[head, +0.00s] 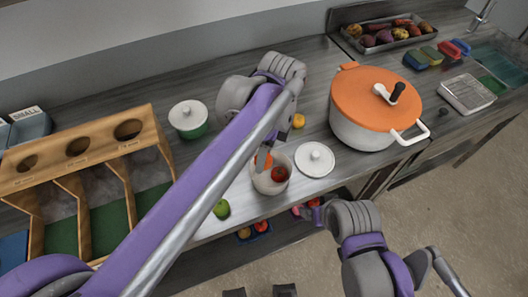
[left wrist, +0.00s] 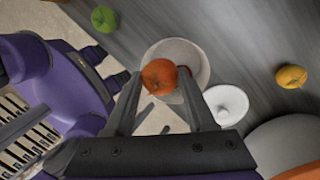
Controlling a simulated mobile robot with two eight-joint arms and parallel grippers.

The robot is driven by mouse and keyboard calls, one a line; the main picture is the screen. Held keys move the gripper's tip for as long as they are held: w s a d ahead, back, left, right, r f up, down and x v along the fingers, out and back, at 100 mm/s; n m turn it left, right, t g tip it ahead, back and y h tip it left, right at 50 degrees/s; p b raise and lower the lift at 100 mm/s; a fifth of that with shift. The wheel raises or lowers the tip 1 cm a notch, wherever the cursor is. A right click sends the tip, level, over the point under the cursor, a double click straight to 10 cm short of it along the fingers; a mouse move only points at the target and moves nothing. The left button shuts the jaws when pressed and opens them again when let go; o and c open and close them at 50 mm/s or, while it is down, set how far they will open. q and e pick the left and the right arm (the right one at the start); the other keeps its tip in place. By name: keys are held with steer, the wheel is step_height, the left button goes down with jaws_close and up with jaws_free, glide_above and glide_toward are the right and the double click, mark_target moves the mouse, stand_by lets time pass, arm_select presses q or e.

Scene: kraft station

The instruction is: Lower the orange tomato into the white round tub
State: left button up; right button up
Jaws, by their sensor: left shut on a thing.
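The orange tomato (head: 263,161) is between the fingertips of my left gripper (head: 266,152), over the white round tub (head: 270,188). In the left wrist view the gripper (left wrist: 160,85) is shut on the orange tomato (left wrist: 159,76), which overlaps the near left part of the tub's opening (left wrist: 193,52). I cannot tell exactly how high it is above the rim. A red tomato (head: 280,174) lies inside the tub. My right gripper (head: 311,214) is low beside the counter's front edge; its fingers are too small to read.
A white round lid (head: 314,159) lies right of the tub. A large orange-lidded pot (head: 353,132) stands farther right. A yellow fruit (head: 298,121) is behind, a green one (head: 221,209) front left.

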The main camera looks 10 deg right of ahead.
mark_target(270, 156)
arm_select(q)
steer(key=shift+f+b, duration=1.1)
steer(key=shift+f, duration=0.95)
steer(key=shift+f, duration=0.2)
steer(key=o, duration=1.4)
steer(key=shift+r, duration=0.1)
steer(key=r, duration=0.3)
steer(key=d+r, duration=0.1)
steer(key=r, duration=0.3)
steer(key=w+r, duration=0.1)
steer(key=r, duration=0.2)
steer(key=shift+d+r+p, duration=0.3)
steer(key=shift+p, duration=0.05)
steer(key=shift+s+f, duration=0.1)
